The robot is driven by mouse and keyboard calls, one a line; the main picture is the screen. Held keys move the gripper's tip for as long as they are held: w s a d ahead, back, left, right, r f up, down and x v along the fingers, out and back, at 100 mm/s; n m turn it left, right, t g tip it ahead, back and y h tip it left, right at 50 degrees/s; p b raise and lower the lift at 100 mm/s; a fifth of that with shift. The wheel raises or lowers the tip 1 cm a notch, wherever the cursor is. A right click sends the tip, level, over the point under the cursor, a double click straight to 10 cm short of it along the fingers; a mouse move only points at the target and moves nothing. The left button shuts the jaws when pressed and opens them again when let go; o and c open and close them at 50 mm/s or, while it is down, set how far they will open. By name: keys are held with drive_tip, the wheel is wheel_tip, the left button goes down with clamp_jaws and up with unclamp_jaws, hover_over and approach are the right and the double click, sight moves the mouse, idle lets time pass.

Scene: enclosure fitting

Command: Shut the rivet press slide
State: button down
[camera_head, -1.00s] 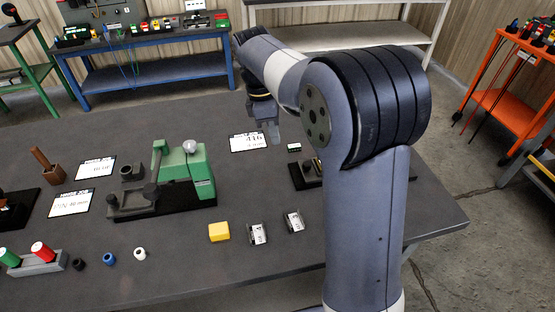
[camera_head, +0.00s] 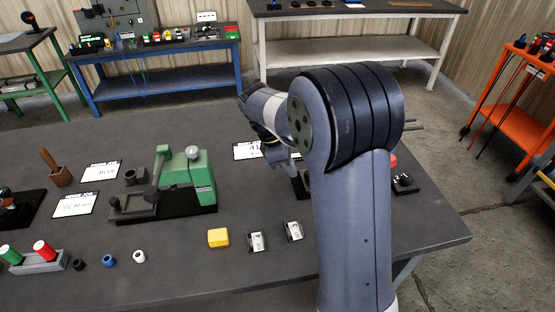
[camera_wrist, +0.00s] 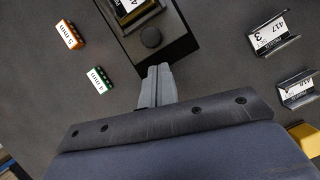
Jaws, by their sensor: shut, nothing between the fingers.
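A black-based fixture (camera_wrist: 184,42) with a yellow-edged, labelled block (camera_wrist: 130,10) and a round black knob (camera_wrist: 151,37) is at the top of the wrist view. In the head view my arm hides most of its base (camera_head: 301,187). My gripper (camera_wrist: 158,70) is shut and empty, its tips close beside the knob; I cannot tell whether they touch. In the head view my gripper (camera_head: 284,160) is partly hidden by my arm. A green press (camera_head: 200,180) with a lever stands left on a black base. No name shows which device is the rivet press.
An orange 5 mm block (camera_wrist: 69,34) and a green 4 mm block (camera_wrist: 99,79) lie left of my gripper in the wrist view. Labelled metal brackets (camera_head: 257,241) and a yellow block (camera_head: 218,237) lie near the front.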

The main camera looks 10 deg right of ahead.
drive_tip(key=shift+s+d, duration=0.2)
drive_tip(key=shift+d, duration=0.4)
drive_tip(key=d+p, duration=0.2)
drive_tip(key=d, duration=0.4)
drive_tip(key=shift+d+r, duration=0.1)
drive_tip(key=shift+d, duration=0.5)
drive_tip(key=shift+w+a+p, duration=0.1)
drive_tip(key=shift+a+p, duration=0.3)
drive_tip(key=a, duration=0.1)
drive_tip(key=w+a, duration=0.1)
drive_tip(key=a, duration=0.1)
drive_tip(key=shift+a+r+p, duration=0.15)
drive_tip(key=shift+a+p, duration=0.1)
drive_tip(key=shift+p, duration=0.15)
drive_tip(key=s+v, duration=0.1)
drive_tip(key=v, duration=0.8)
drive_tip(key=shift+w+r, duration=0.2)
drive_tip(key=shift+w, duration=0.3)
